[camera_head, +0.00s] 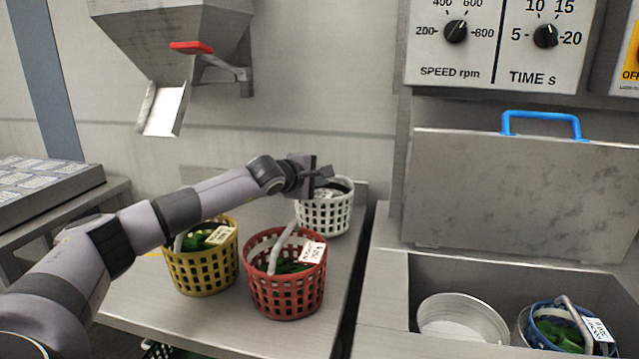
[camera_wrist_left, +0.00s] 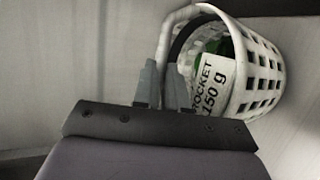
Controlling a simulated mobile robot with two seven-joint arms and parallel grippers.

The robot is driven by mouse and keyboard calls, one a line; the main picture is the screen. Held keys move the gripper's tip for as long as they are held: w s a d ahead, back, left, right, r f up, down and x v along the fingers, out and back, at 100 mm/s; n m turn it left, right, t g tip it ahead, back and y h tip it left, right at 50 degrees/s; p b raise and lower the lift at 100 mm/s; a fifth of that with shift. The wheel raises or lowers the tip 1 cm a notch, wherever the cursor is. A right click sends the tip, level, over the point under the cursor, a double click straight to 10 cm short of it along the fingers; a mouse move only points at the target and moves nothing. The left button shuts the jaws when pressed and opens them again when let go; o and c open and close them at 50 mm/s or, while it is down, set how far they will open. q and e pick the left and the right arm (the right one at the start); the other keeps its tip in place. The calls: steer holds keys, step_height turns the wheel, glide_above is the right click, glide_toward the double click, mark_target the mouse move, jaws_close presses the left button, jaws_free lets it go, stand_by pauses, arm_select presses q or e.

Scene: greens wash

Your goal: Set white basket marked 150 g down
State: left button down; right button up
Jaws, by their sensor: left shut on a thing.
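The white basket (camera_head: 325,213) is at the back right of the left-hand table in the head view, beside the red basket. In the left wrist view the white basket (camera_wrist_left: 262,68) shows its label, which reads "ROCKET 150 g", with green leaves behind it. My left gripper (camera_head: 322,173) is at the top of the white basket, shut on its handle. In the left wrist view the fingers (camera_wrist_left: 164,85) meet the handle at the basket's left side. I cannot tell whether the basket's base touches the table. My right gripper is not in view.
A red basket (camera_head: 287,288) and a yellow basket (camera_head: 203,272) with greens stand on the table (camera_head: 180,318). A chute (camera_head: 163,108) hangs above left.

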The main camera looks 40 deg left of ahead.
arm_select(q)
steer(key=shift+f, duration=0.35)
steer(key=shift+f, duration=0.2)
steer(key=c, duration=1.2)
jaws_free()
steer(key=shift+r, duration=0.15)
steer(key=b+v, duration=0.3)
steer(key=v, duration=0.9)
